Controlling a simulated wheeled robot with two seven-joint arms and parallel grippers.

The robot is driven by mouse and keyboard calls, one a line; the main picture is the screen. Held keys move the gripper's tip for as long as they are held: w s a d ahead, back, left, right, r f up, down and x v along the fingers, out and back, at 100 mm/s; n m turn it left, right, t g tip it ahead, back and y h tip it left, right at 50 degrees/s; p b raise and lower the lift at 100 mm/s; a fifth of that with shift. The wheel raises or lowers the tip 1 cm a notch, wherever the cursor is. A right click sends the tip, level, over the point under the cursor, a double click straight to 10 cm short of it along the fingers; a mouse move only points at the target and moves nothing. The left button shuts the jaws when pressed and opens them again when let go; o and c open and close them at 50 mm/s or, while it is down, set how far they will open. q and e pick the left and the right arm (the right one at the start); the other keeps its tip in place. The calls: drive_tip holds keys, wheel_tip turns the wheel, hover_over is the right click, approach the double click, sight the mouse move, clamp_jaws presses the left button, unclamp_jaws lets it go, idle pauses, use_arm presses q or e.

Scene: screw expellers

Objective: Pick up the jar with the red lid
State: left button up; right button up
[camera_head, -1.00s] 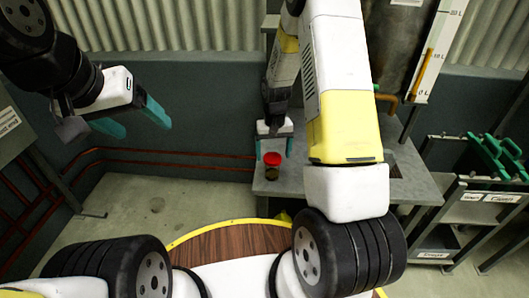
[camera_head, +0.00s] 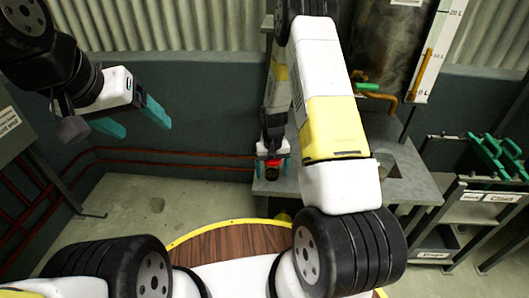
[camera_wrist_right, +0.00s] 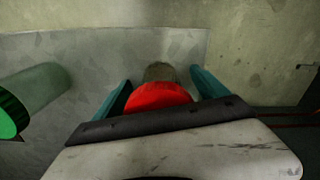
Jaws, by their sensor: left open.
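The jar with the red lid (camera_head: 272,163) stands near the left edge of the grey metal table. In the right wrist view its red lid (camera_wrist_right: 158,95) is close below the camera, with part of its darker body beyond. My right gripper (camera_head: 272,168) is open over the jar, with a teal finger on either side of it. In the wrist view I see gaps between the fingers and the lid. My left gripper (camera_head: 138,120) is open and empty, high at the left, far from the jar.
A second jar with a green lid (camera_wrist_right: 12,115) is at the left of the wrist view. The grey table (camera_head: 400,190) carries a large metal tank (camera_head: 385,45). A rack with green-handled things (camera_head: 490,160) stands at the right. The floor left of the table is clear.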

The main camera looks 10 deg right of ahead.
drive_tip(key=c, duration=1.4)
drive_tip(key=shift+c, duration=0.4)
drive_tip(key=shift+r, duration=0.15)
